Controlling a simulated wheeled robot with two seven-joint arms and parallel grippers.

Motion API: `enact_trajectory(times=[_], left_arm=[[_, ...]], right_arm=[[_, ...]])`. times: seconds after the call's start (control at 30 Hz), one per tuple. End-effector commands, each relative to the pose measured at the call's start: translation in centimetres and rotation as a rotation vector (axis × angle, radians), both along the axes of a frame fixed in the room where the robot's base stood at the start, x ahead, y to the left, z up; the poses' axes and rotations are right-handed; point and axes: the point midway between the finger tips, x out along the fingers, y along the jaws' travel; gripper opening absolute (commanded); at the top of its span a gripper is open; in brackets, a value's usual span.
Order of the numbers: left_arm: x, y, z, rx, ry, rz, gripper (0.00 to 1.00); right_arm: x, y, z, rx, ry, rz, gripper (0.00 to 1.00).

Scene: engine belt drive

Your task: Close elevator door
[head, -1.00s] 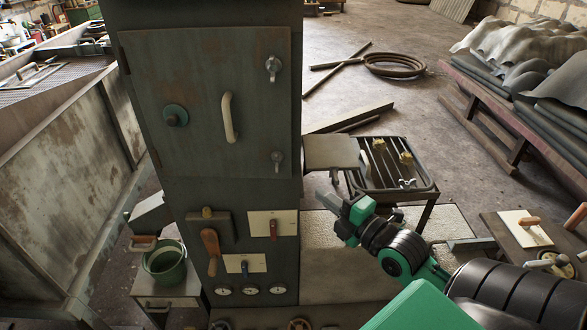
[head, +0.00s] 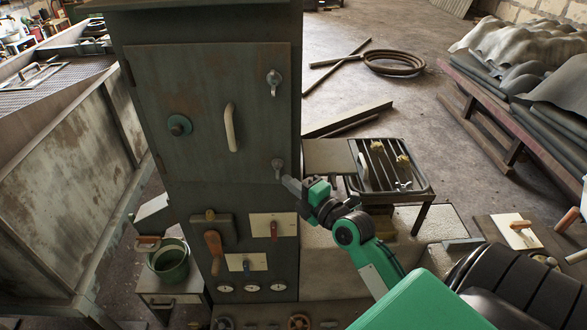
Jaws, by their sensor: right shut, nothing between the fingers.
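A tall dark green-grey cabinet stands in the middle of the head view. Its rectangular door (head: 205,105) has hinges on the left, a pale upright handle (head: 231,128), a round teal knob (head: 179,125) and latches at the upper right (head: 273,80) and lower right (head: 278,167). The door looks flush with the cabinet front; I see no clear gap. My right gripper (head: 290,186) is shut and empty, with its tip just below and right of the lower latch. I cannot tell whether it touches the cabinet. My left gripper is not in view.
Below the door is a panel with a red-orange lever (head: 213,250), switches and gauges. A barred metal rack (head: 388,188) stands right of the cabinet, and a green bucket (head: 170,264) at lower left. Sheets lie on a pallet (head: 505,115) at right.

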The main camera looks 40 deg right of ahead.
Motion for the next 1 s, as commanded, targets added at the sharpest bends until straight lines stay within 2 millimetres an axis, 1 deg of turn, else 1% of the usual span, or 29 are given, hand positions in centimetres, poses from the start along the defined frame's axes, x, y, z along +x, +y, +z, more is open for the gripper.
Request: enact_trajectory(times=[0.03,0.23,0.4,0.7,0.83,1.0], left_arm=[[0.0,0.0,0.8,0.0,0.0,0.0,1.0],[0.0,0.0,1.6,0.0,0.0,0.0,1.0],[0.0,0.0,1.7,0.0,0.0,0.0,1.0],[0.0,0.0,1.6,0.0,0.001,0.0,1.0],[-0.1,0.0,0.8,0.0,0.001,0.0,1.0],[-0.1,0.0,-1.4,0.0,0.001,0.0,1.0]], right_arm=[[0.7,-0.8,0.4,-0.002,0.002,-0.003,0.0],[2.2,-2.0,0.1,0.0,0.002,-0.002,0.0],[2.6,-2.4,0.0,-0.001,0.002,-0.002,0.0],[2.6,-2.4,-0.1,-0.001,0.001,-0.002,0.0],[2.8,-2.6,-0.4,-0.005,-0.003,0.008,0.0],[3.5,-3.1,-0.7,-0.006,-0.013,0.046,0.0]])
